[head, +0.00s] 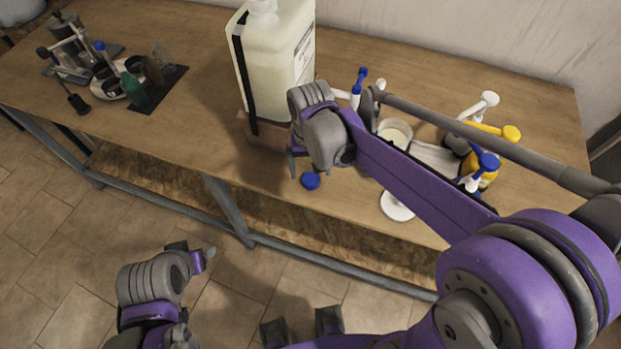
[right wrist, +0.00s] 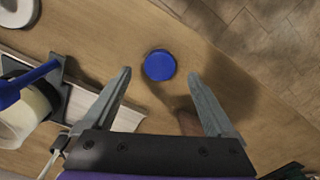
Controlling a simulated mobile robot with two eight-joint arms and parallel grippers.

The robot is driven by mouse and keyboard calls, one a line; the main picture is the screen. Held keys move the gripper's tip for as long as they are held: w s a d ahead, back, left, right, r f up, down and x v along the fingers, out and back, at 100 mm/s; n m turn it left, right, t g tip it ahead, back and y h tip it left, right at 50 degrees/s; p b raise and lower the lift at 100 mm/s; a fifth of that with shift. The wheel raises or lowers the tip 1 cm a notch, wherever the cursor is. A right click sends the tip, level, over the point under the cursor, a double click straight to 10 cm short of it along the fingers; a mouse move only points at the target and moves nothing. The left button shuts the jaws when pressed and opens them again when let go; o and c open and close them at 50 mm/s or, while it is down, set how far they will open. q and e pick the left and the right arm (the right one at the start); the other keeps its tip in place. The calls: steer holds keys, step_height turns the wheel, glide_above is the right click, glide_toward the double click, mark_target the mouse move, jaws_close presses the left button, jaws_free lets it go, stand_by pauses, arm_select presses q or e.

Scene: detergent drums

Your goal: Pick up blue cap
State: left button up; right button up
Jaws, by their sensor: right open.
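The blue cap (head: 310,181) is a small round disc lying flat on the wooden table (head: 215,150), near its front edge. In the right wrist view the blue cap (right wrist: 159,65) lies just beyond the gap between the fingertips, nearer the left finger. My right gripper (right wrist: 160,85) is open and empty, its fingers pointing toward the cap without touching it. In the head view the right gripper (head: 300,167) hangs above the table just up and left of the cap. My left gripper (head: 205,258) is low at the left, off the table's front; its jaw gap is unclear.
A large white drum (head: 275,60) with a black strap stands behind the right gripper. Blue, white and yellow pumps and bottles (head: 485,165) stand at the right, with a white disc (head: 396,206) near the front. A rack of tools (head: 140,80) is far left.

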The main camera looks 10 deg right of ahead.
mark_target(311, 179)
step_height(311, 179, down, 3)
steer(key=shift+f, duration=0.2)
steer(key=shift+c, duration=0.2)
jaws_close()
steer(key=shift+r, duration=0.15)
